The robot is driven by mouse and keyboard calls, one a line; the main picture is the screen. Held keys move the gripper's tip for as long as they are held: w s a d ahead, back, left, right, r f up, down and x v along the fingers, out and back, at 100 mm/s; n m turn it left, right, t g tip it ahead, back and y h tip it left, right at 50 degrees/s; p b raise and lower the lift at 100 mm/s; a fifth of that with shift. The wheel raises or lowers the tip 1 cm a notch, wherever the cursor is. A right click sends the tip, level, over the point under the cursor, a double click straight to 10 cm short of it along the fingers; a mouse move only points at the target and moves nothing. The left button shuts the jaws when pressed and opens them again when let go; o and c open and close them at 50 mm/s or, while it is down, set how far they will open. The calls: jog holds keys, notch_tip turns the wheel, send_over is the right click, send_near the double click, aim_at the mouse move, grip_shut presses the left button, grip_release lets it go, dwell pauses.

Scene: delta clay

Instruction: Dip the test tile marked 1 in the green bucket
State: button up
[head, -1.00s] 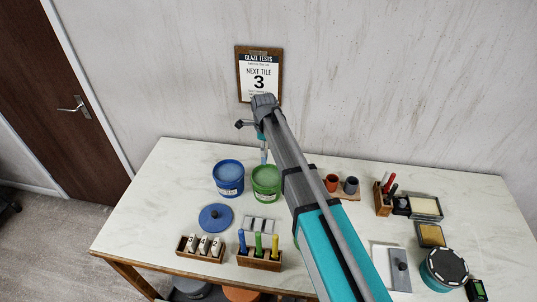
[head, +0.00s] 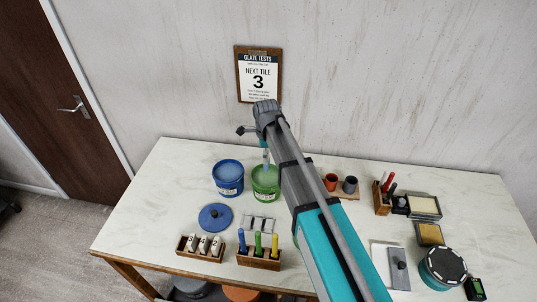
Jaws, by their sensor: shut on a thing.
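The green bucket (head: 265,183) stands open on the table, right of the blue bucket (head: 228,179). My gripper (head: 265,147) is above the green bucket, partly hidden by my arm. It is shut on a small pale piece (head: 266,158), apparently a test tile, hanging upright over the green bucket's mouth. Its mark is too small to read. I cannot tell whether its lower end touches the glaze. More pale tiles stand in a wooden rack (head: 202,256) at the front left; their marks are not legible.
A blue lid (head: 215,217) lies before the buckets. A wooden block (head: 258,262) holds blue, green and yellow tools. A wall clipboard (head: 258,75) reads "NEXT TILE 3". Cups (head: 350,185) and a turquoise round container (head: 443,268) stand right. The table's left end is clear.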

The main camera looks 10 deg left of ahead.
aim_at(267, 169)
jog(key=shift+f, duration=0.1)
jog(key=shift+f+b, duration=3.5)
jog(key=shift+b, duration=0.1)
jog(key=shift+f+b, duration=0.5)
jog(key=shift+f, duration=0.05)
jog(key=shift+r, duration=0.15)
dwell(1.0)
jog(key=shift+r+p, duration=2.8)
jog(key=shift+p, duration=0.15)
